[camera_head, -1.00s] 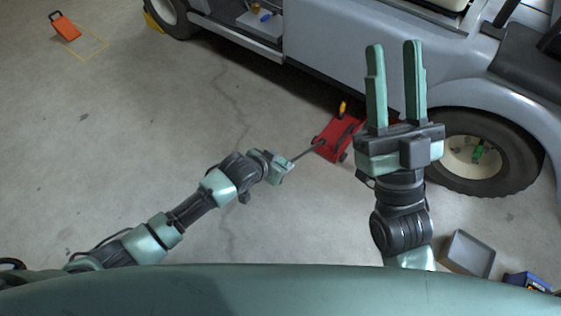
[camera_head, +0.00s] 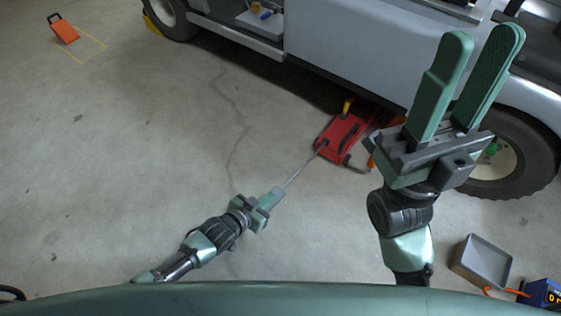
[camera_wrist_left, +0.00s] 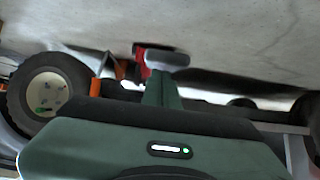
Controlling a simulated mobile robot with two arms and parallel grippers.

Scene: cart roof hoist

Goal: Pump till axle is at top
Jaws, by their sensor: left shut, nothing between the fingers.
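The red floor jack (camera_head: 338,136) stands on the floor at the edge of the grey cart (camera_head: 330,50). Its thin grey handle (camera_head: 302,167) slopes out toward my left gripper (camera_head: 275,195). That gripper is shut at the outer end of the handle, with nothing gripped; I cannot tell whether they touch. In the left wrist view, its closed fingers (camera_wrist_left: 162,88) point toward a grey piece with red behind it. My right gripper (camera_head: 485,36) is open and empty, raised in front of the cart's side. The axle is hidden under the cart.
A wheel (camera_head: 505,160) is at the right, with an orange object (camera_head: 383,150) beside the jack. A grey tray (camera_head: 481,260) and a blue box (camera_head: 543,293) lie lower right. An orange chock-like object (camera_head: 63,29) is far left.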

